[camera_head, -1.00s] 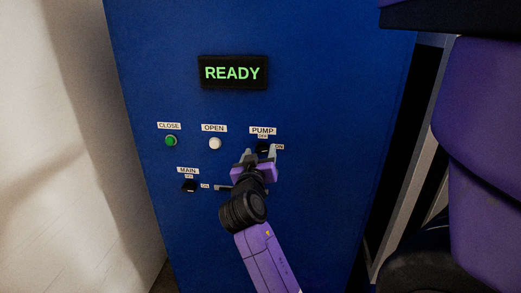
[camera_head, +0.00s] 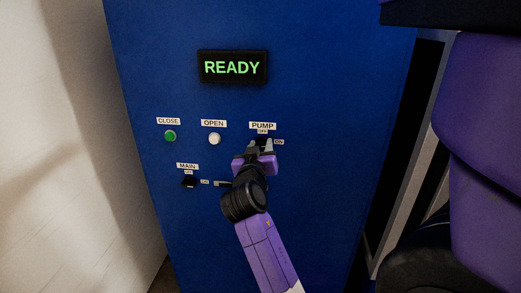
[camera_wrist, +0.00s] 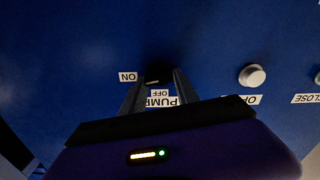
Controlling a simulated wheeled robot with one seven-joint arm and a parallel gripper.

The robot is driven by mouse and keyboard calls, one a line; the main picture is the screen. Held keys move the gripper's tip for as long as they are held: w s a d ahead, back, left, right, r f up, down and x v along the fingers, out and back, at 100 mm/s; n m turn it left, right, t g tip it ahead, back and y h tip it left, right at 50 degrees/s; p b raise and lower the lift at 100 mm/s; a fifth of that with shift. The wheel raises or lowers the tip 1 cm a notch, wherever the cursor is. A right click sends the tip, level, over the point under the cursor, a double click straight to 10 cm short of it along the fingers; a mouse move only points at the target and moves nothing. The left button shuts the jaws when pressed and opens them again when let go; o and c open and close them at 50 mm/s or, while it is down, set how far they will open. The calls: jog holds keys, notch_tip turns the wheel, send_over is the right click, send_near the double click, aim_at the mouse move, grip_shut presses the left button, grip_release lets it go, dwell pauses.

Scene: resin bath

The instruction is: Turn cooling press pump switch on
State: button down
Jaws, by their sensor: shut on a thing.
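The pump switch (camera_head: 262,140) is a black knob on the blue panel, under the PUMP label, with an OFF label above it and an ON label to its right. My gripper (camera_head: 261,147) is at this switch, its two fingers closed around the knob and mostly covering it in the head view. In the wrist view, which shows the panel upside down, the dark switch (camera_wrist: 158,74) sits between the finger ends of my gripper (camera_wrist: 157,80). The knob's exact angle is hard to tell.
The panel (camera_head: 320,190) also carries a lit READY display (camera_head: 232,67), a green CLOSE button (camera_head: 170,136), a white OPEN button (camera_head: 214,139) and a black MAIN switch (camera_head: 189,182). A pale wall (camera_head: 50,150) stands at the left. The panel's right side is bare.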

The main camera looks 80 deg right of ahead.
jog(key=shift+f+m+b, duration=0.2)
jog(key=shift+m+b, duration=0.5)
jog(key=shift+b, duration=0.25)
jog(key=shift+r+m+b, duration=0.2)
jog(key=shift+m+b, duration=0.25)
jog(key=shift+m, duration=0.15)
jog(key=c, duration=0.9)
grip_release()
jog(key=shift+a, duration=0.1)
jog(key=a, duration=0.5)
jog(key=a+b, duration=0.1)
jog(key=a, duration=0.1)
jog(key=shift+s+a, duration=0.3)
jog(key=shift+s, duration=0.05)
